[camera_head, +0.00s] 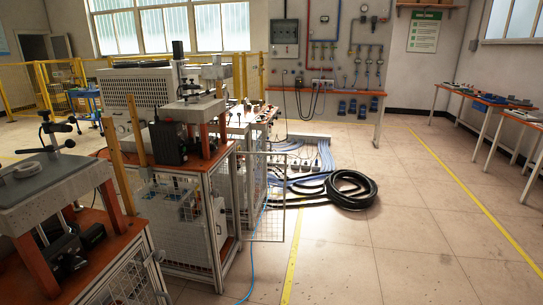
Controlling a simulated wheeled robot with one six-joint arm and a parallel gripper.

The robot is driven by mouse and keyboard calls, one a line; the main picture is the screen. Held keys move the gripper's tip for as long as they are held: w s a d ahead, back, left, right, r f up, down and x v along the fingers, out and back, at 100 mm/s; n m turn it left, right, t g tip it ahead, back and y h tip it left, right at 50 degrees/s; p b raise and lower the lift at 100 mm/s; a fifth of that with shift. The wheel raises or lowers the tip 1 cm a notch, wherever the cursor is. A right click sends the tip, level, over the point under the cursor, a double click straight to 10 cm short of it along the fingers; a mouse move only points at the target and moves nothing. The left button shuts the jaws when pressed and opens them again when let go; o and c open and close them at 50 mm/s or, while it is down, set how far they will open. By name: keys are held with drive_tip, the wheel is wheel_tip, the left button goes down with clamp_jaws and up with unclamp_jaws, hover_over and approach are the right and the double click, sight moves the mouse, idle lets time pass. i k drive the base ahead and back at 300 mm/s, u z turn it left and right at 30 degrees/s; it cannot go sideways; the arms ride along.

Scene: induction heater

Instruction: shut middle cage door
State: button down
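The middle workstation has an orange top (198,157) above a metal-framed cage (216,228). A wire mesh door (267,208) stands open, swung out to the right of this cage over the floor. Its left edge is near the cage's right side; the exact hinge point is hard to tell. Behind the mesh I see floor and part of the cables. White and blue items show dimly inside the cage. My gripper is not in this view.
A nearer workstation (75,245) stands at the lower left. A black hose coil (351,190) and blue-grey cables (318,150) lie beyond the door. A thin blue hose (251,275) runs along the floor.

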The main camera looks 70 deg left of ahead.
sight(234, 154)
drive_tip(key=u, duration=1.95)
drive_tip(key=i, duration=3.95)
drive_tip(key=u, duration=0.05)
